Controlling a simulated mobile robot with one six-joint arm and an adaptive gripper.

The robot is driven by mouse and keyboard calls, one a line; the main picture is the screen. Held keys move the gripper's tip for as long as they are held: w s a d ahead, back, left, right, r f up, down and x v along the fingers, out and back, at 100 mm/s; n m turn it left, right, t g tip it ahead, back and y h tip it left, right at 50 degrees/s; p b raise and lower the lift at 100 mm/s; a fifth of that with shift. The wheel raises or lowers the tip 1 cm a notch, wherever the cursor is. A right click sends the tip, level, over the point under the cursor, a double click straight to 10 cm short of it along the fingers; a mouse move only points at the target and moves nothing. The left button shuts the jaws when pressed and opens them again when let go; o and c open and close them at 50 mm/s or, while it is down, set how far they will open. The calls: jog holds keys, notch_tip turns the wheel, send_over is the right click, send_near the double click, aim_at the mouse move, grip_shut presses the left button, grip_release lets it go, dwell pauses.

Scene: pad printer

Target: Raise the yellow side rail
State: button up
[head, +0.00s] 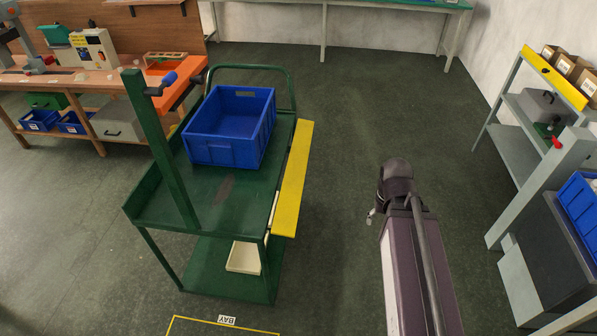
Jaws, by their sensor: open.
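The yellow side rail (293,180) is a long flat board along the right side of the green trolley (225,207). It lies outside the deck edge, not upright above it; whether it hangs down or sticks out flat is hard to tell. My gripper (372,215) is mostly hidden under the dark wrist at the end of my arm; only a small light-grey piece shows. It is to the right of the rail, apart from it, with floor between, and nothing shows held in it.
A cream tray (243,257) is on the lower shelf. A grey rack (520,140) with another yellow board stands right. The floor between is clear.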

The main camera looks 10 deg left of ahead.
notch_tip(320, 180, down, 28)
jog(key=b, duration=2.7)
jog(key=t+y+b, duration=0.3)
jog(key=t+b, duration=1.9)
jog(key=b, duration=0.5)
send_near(299, 170)
jog(key=shift+f, duration=2.65)
jog(key=shift+w, duration=0.15)
jog(key=p+x, duration=0.5)
jog(key=x, duration=0.8)
jog(key=shift+w+r, duration=0.2)
jog(key=shift+r, duration=0.05)
